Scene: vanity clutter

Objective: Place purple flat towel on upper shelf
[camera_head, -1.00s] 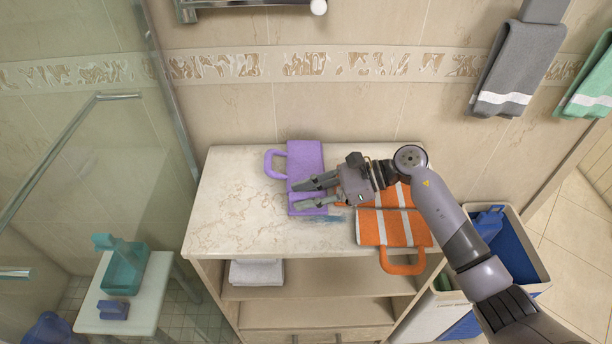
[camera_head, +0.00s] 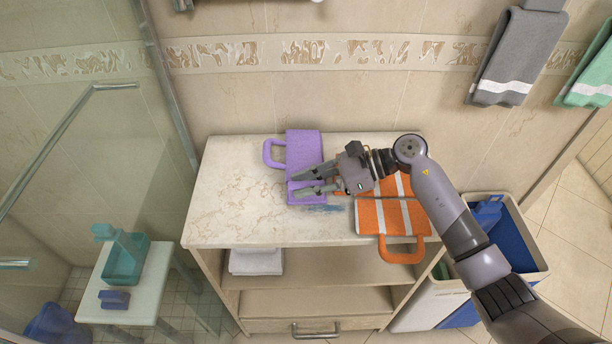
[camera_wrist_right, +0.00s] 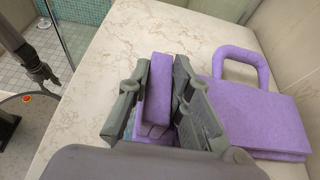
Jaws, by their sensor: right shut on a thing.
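The purple flat towel (camera_head: 304,150), with a loop handle on its left side, lies on the marble-look countertop (camera_head: 235,205). It also shows in the right wrist view (camera_wrist_right: 250,115). My right gripper (camera_head: 301,184) reaches in from the right and is shut on the towel's near part. In the right wrist view, purple cloth sits between the fingers (camera_wrist_right: 158,95). The upper shelf (camera_head: 325,274) is under the countertop. A dark gripper (camera_wrist_right: 40,75), seemingly my left one, hangs at the left of the right wrist view, away from the towel; its jaws are unclear.
An orange towel (camera_head: 375,222) with white stripes lies right of the gripper, partly hidden by my arm. A folded white towel (camera_head: 256,262) takes the upper shelf's left end; bare shelf shows to its right. A bin (camera_head: 520,245) stands right of the cabinet, a glass panel (camera_head: 80,150) left.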

